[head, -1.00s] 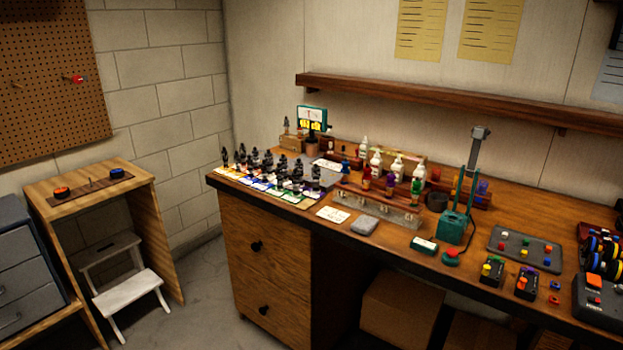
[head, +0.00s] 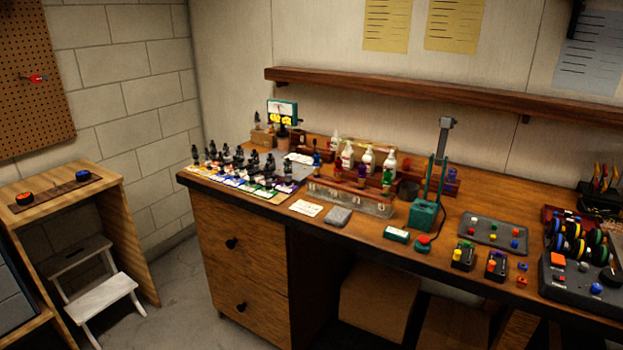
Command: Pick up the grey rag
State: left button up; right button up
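The grey rag (head: 338,217) is a small folded square lying flat on the wooden workbench (head: 390,222), close to its front edge. A white card (head: 307,208) lies just to its left, and a clear rack (head: 350,197) stands just behind it. Neither of my grippers is in the head view, so nothing of mine is near the rag in this frame.
Right of the rag are a small green box (head: 396,235) and a green press (head: 424,214). Dark bottles on coloured cards (head: 245,184) crowd the left end. A white step stool (head: 100,290) stands left on the floor. Open floor (head: 185,290) lies before the drawers.

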aim_at(337, 217)
jog(key=z, duration=2.05)
jog(key=u, duration=1.75)
jog(key=i+j+z, duration=0.1)
jog(key=i, duration=0.25)
